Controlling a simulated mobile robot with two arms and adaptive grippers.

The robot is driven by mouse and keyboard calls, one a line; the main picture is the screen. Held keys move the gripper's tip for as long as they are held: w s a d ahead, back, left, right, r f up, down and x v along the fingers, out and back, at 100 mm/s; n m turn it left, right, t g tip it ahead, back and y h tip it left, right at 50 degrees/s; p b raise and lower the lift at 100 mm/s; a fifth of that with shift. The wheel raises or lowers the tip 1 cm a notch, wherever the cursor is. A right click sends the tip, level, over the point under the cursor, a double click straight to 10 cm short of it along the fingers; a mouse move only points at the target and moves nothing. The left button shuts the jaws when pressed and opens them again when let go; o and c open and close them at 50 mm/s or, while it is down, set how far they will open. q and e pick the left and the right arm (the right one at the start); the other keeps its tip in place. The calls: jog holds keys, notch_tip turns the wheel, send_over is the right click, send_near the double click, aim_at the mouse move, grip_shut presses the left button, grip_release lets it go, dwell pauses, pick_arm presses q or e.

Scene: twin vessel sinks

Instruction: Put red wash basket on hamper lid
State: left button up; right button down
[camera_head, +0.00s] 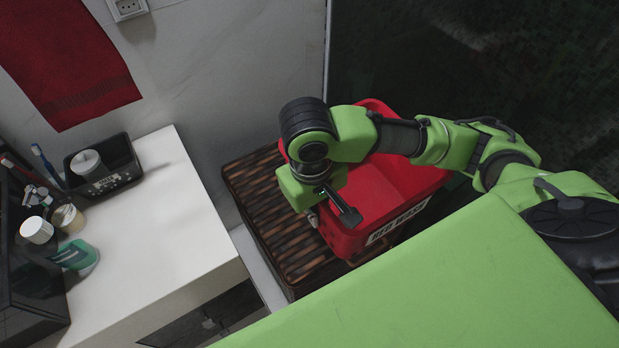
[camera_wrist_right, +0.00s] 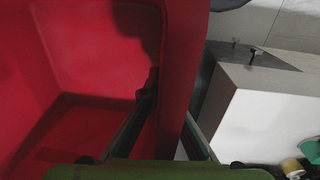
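The red wash basket (camera_head: 390,185) is over the right part of the brown woven hamper lid (camera_head: 270,205) in the head view. A white "RED WASH" label shows on its front. I cannot tell whether its base touches the lid. My right gripper (camera_head: 335,208) is at the basket's left wall. In the right wrist view, the fingers (camera_wrist_right: 170,105) straddle the red basket wall (camera_wrist_right: 185,60), one inside and one outside, and appear closed on it. My right arm covers part of the basket. My left gripper is not in view.
A white counter (camera_head: 165,220) stands left of the hamper, holding a black tray (camera_head: 105,165), toothbrushes and several small containers. A red towel (camera_head: 65,60) hangs on the wall. A dark panel (camera_head: 480,60) stands behind the basket. The counter's right part is bare.

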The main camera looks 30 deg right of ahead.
jog(key=w+f, duration=0.6)
jog(key=shift+w+d, duration=0.25)
jog(key=shift+w, duration=0.15)
send_over(297, 218)
notch_tip(297, 218, down, 5)
jog(key=shift+w+f+b, duration=0.1)
jog(key=shift+f+b, duration=0.35)
jog(key=shift+f, duration=1.75)
jog(key=c, duration=2.3)
grip_release()
jog(key=r, duration=0.8)
jog(key=a+r, duration=0.1)
jog(key=r, duration=0.3)
jog(key=shift+r, duration=0.1)
